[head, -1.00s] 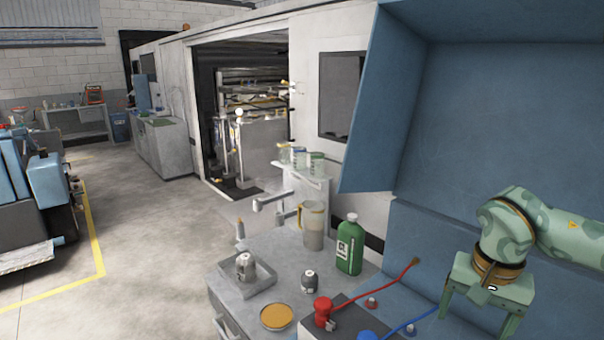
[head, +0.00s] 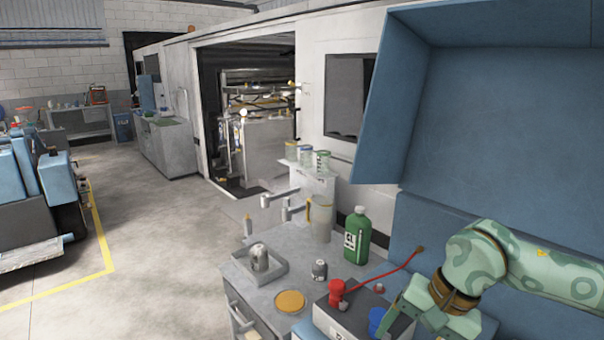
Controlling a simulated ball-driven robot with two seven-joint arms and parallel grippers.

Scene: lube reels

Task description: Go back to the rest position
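My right arm comes in from the right edge in mottled green. My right gripper (head: 425,322) hangs low at the bottom right, beside the grey box with the red reel (head: 337,292) and blue reel (head: 378,321). Its fingers look spread and nothing shows between them, though the lower part is cut off by the picture's edge. My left gripper and arm are not in view.
A blue panel (head: 500,130) stands behind. Open floor (head: 150,230) lies left.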

